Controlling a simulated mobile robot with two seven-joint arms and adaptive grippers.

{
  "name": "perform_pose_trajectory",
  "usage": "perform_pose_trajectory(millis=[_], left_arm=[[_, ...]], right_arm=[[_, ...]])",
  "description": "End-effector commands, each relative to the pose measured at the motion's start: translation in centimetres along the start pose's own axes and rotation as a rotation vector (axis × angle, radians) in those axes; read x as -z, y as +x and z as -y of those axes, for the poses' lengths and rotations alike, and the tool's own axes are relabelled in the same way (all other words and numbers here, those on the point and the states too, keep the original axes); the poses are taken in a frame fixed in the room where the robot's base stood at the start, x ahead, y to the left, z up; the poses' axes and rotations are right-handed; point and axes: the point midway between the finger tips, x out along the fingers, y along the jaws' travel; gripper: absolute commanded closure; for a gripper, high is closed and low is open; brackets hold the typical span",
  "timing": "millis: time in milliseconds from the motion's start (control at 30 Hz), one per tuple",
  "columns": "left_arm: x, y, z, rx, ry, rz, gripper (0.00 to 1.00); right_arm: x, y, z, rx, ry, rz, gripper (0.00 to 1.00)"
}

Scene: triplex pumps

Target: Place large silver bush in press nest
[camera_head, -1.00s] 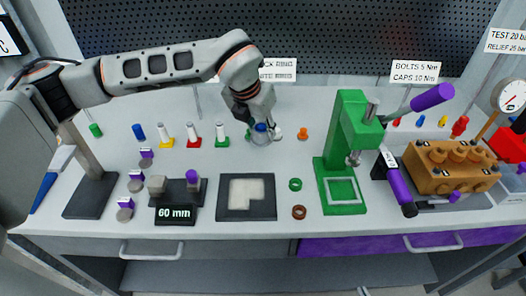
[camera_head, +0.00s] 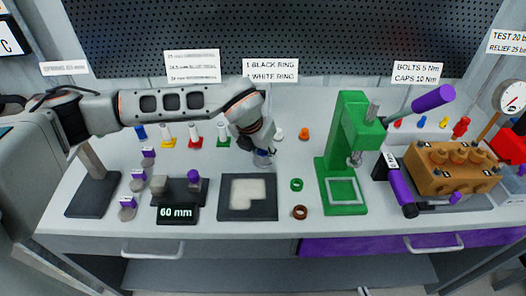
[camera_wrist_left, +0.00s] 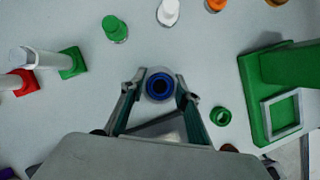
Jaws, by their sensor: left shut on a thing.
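My left gripper (camera_head: 263,160) is in the middle of the bench, just behind the dark tray. In the left wrist view its fingers (camera_wrist_left: 158,92) are closed around a round silver bush with a blue ring and dark bore (camera_wrist_left: 160,86). The bush is partly hidden by the gripper in the head view. I cannot tell whether it touches the bench. The green press (camera_head: 350,140) stands to the right, and its square silver-framed nest (camera_head: 343,191) on the base looks empty. The nest also shows in the left wrist view (camera_wrist_left: 283,115). My right gripper is not in view.
A dark tray with a pale recess (camera_head: 230,213) lies in front of the gripper. A green ring (camera_head: 296,185) and a brown ring (camera_head: 300,212) lie between tray and press. The press has a purple-ended lever (camera_head: 433,98). A brown pump block (camera_head: 450,168) stands at right.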

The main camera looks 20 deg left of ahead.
Motion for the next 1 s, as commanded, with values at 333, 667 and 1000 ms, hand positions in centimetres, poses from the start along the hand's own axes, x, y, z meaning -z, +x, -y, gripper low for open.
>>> perform_pose_trajectory(millis=[333, 667, 1000], left_arm=[[0.1, 0.2, 0.0, -0.001, 0.0, 0.0, 0.52], [-0.1, -1.1, -0.1, -0.001, 0.0, 0.002, 0.52], [-0.1, -7.9, -0.1, -0.001, 0.001, 0.004, 0.52]], right_arm=[[-0.1, 0.1, 0.0, 0.0, 0.0, 0.0, 1.0], [0.1, 0.0, 0.0, 0.0, 0.0, -0.002, 1.0], [-0.4, 0.2, 0.1, 0.0, 0.001, 0.001, 1.0]])
